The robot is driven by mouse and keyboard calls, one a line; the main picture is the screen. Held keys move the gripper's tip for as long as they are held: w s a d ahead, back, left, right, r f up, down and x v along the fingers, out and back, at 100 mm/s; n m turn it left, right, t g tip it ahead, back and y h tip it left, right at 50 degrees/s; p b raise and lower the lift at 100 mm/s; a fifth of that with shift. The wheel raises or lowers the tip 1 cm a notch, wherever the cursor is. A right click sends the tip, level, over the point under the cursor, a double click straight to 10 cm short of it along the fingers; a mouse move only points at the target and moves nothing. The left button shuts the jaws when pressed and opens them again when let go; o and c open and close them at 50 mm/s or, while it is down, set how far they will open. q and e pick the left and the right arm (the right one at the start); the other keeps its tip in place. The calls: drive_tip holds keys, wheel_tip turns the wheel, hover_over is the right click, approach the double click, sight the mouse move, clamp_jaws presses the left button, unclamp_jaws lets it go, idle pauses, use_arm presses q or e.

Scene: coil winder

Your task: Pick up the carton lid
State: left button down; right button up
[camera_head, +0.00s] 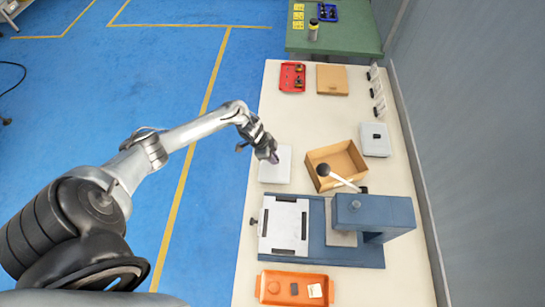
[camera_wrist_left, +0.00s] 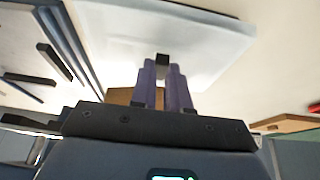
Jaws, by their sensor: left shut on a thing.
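The carton lid, a flat white square plate (camera_head: 272,174), is left of an open brown carton (camera_head: 336,160) in the head view. In the left wrist view the lid (camera_wrist_left: 205,45) has a small black knob (camera_wrist_left: 162,60). My left gripper (camera_head: 274,159) is over the lid in the head view and hides its knob there. In the left wrist view its purple fingers (camera_wrist_left: 164,86) are closed around the knob. I cannot tell whether the lid is clear of the table. My right gripper is in neither view.
A blue press (camera_head: 370,215) with a lever stands in front of the carton. A grey plate with a black knob (camera_head: 376,148) is right of it. A red tray (camera_head: 292,77) and flat brown box (camera_head: 332,79) are behind, an orange tray (camera_head: 293,288) in front.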

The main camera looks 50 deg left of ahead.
use_arm(q)
drive_tip(key=shift+f, duration=0.1)
drive_tip(key=c, duration=1.1)
unclamp_jaws()
drive_tip(key=p+v, duration=0.1)
drive_tip(key=v, duration=1)
drive_tip(key=d+f+m+t, duration=0.1)
drive_tip(key=d+f+t, duration=0.15)
drive_tip(key=d, duration=0.95)
drive_tip(key=s+d+r+n+y, duration=0.2)
drive_tip(key=s+d+r+n, duration=0.2)
drive_tip(key=s+d, duration=0.4)
drive_tip(key=shift+s+d+n+y, duration=0.3)
drive_tip(key=shift+d+y, duration=0.1)
drive_tip(key=shift+d, duration=0.75)
drive_tip(key=shift+o, duration=0.5)
drive_tip(key=s+r+n+g, duration=0.2)
drive_tip(key=s+r+n, duration=0.1)
drive_tip(key=s, duration=0.5)
drive_tip(key=shift+d+r, duration=0.3)
drive_tip(key=shift+r, duration=0.05)
